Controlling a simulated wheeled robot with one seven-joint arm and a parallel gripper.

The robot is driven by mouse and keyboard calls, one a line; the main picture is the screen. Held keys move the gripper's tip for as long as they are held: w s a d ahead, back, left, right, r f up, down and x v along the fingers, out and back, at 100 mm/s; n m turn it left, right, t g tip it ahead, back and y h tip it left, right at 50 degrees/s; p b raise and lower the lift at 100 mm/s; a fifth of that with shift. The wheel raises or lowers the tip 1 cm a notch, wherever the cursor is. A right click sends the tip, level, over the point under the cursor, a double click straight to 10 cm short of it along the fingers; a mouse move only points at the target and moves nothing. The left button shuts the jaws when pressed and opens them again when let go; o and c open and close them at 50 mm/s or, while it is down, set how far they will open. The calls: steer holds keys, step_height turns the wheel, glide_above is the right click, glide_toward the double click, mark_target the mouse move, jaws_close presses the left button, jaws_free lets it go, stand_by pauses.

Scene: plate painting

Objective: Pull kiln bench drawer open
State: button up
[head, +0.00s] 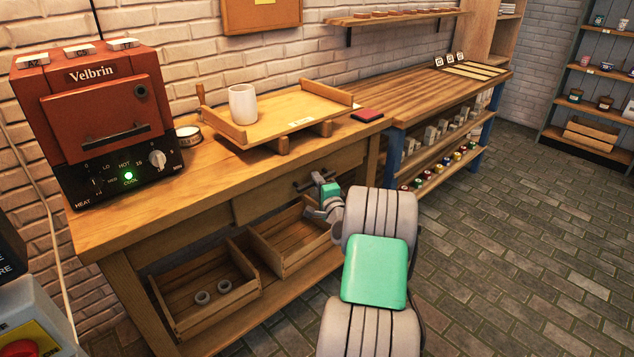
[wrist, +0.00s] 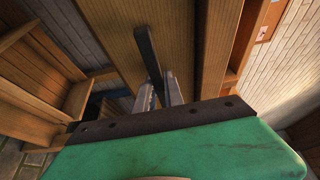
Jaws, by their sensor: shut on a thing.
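The kiln bench (head: 95,238) is a wooden workbench against the brick wall in the head view. Its drawer (head: 262,200) has a wooden front below the top, and it looks nearly flush with the bench. A dark bar handle (head: 308,182) sits on the drawer front. My gripper (head: 318,188) is at the handle and shut on it. In the wrist view the handle (wrist: 147,52) runs up from between the fingers (wrist: 160,92), against the wooden drawer front (wrist: 118,40).
A red kiln (head: 100,120) stands on the bench's left. A wooden tray (head: 285,112) holds a white mug (head: 242,104). Open crates (head: 205,290) sit on the shelf below the drawer. The brick floor (head: 500,250) to the right is clear.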

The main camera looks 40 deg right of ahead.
jaws_close()
stand_by(0.8)
